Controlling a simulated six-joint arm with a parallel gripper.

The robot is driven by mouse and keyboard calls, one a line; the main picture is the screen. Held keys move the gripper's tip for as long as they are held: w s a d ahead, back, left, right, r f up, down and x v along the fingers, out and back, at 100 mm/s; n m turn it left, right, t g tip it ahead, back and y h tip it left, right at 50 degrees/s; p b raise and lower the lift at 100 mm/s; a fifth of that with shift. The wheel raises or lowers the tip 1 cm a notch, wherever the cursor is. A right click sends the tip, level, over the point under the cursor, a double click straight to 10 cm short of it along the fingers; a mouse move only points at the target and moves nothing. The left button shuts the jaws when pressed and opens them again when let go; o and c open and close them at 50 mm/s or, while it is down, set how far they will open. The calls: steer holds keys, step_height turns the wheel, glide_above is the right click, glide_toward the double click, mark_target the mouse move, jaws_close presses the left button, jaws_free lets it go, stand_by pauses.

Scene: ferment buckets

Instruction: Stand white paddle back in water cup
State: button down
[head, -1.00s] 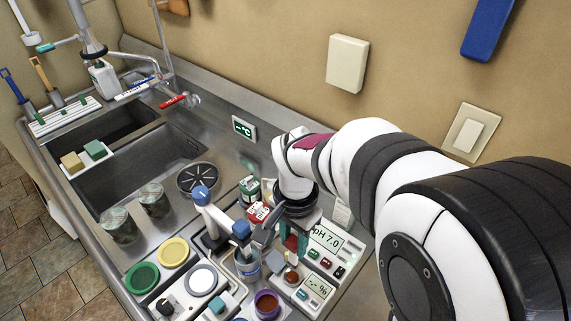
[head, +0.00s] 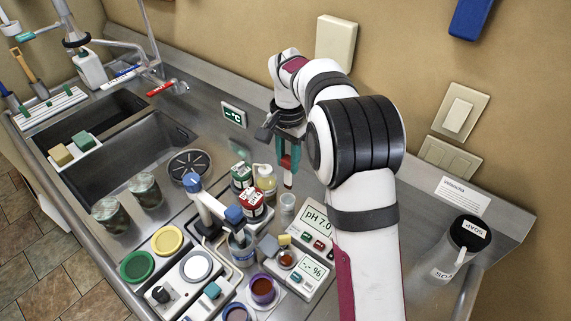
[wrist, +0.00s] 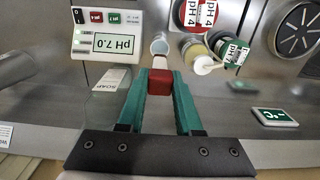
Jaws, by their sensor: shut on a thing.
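My gripper (head: 290,165) is in the air above the back of the counter, near the wall. In the wrist view its green fingers (wrist: 160,95) are shut on a red block-shaped end (wrist: 160,82). A short pale part shows beyond it, which looks like the white paddle (wrist: 159,63); most of its length is hidden. A small clear cup (head: 287,203), which looks like the water cup, stands on the counter below the gripper. Its mouth shows in the wrist view (wrist: 159,47), just past the pale part. The paddle appears to be above the cup, not in it.
The pH 7.0 meter (head: 312,222) stands right of the cup. A red-labelled jar (head: 251,205), a green-labelled jar (head: 241,176) and a yellowish bottle (head: 266,180) stand left. A stirrer with a beaker (head: 241,248) is in front. The soap bottle (head: 462,245) stands far right.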

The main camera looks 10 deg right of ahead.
mark_target(287, 188)
step_height(287, 188, down, 10)
steer(key=shift+r, duration=0.2)
stand_by(0.4)
jaws_free()
stand_by(0.4)
steer(key=shift+r, duration=3.05)
steer(key=s+r+n, duration=0.1)
steer(key=s+r, duration=0.2)
steer(key=s, duration=0.3)
steer(key=s+r+y, duration=0.1)
steer(key=s+r, duration=0.3)
steer(key=s, duration=0.3)
steer(key=s+r+n, duration=0.1)
steer(key=s+r, duration=0.2)
steer(key=s, duration=0.3)
steer(key=shift+n+y, duration=0.4)
steer(key=shift+n, duration=0.3)
steer(key=s, duration=0.5)
steer(key=s+f, duration=0.1)
steer(key=s, duration=0.4)
steer(key=s+f, duration=0.1)
steer(key=s, duration=0.4)
steer(key=shift+s+f, duration=0.2)
